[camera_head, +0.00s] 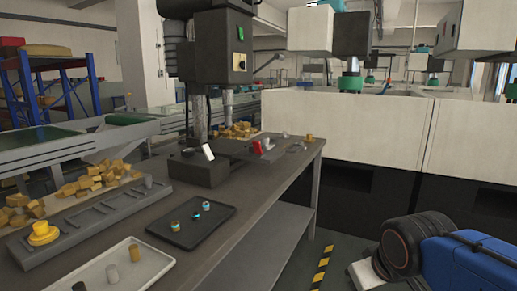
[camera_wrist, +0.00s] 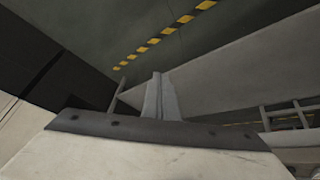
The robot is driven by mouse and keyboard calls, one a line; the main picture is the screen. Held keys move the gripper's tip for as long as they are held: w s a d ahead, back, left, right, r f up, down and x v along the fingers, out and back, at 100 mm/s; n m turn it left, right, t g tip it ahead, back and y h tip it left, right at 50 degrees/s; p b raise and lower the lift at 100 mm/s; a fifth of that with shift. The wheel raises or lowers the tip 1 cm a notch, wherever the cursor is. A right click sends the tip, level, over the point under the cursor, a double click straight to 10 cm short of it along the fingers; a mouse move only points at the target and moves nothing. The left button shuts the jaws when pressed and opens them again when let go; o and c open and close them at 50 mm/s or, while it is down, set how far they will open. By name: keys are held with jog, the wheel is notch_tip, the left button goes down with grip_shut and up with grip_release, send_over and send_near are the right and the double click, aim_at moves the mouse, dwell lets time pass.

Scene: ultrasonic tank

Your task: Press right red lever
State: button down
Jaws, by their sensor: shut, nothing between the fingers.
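A small red lever (camera_head: 257,148) stands on the far part of the dark workbench in the head view, right of the drill-press column. A smaller red and pale piece lies just right of it, too small to make out. A white lever (camera_head: 208,152) stands tilted on a dark box (camera_head: 198,170) left of the red one. In the wrist view, my gripper (camera_wrist: 160,78) is shut and empty, its fingers together over floor and a pale surface. The red lever does not show there, and my gripper does not show in the head view.
The workbench (camera_head: 240,214) holds a black tray (camera_head: 170,240) with small striped parts and a pale tray (camera_head: 150,270) nearer. The drill press (camera_head: 215,50) rises behind. White machines (camera_head: 350,130) stand at right. Floor with a yellow-black stripe (camera_head: 322,268) lies beside the bench.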

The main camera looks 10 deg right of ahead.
aim_at(257, 147)
jog(key=w+d+r+n+t, duration=0.1)
jog(key=w+r+n+t, duration=0.4)
jog(key=w, duration=0.8)
jog(key=w+d+r+n+t, duration=0.15)
jog(key=w+r+n, duration=0.45)
jog(key=w, duration=0.7)
jog(key=w+a+r+n+t+y, duration=0.2)
jog(key=w+a+r+n+y, duration=0.2)
jog(key=w+a+n+y, duration=0.8)
jog(key=shift+w+a+n+y, duration=0.35)
jog(key=shift+a+n+y, duration=0.55)
jog(key=shift+n, duration=2.9)
jog(key=w+a+r, duration=0.3)
jog(key=w+a, duration=0.1)
jog(key=w, duration=0.6)
jog(key=shift+w+a, duration=0.15)
jog(key=shift+a, duration=0.15)
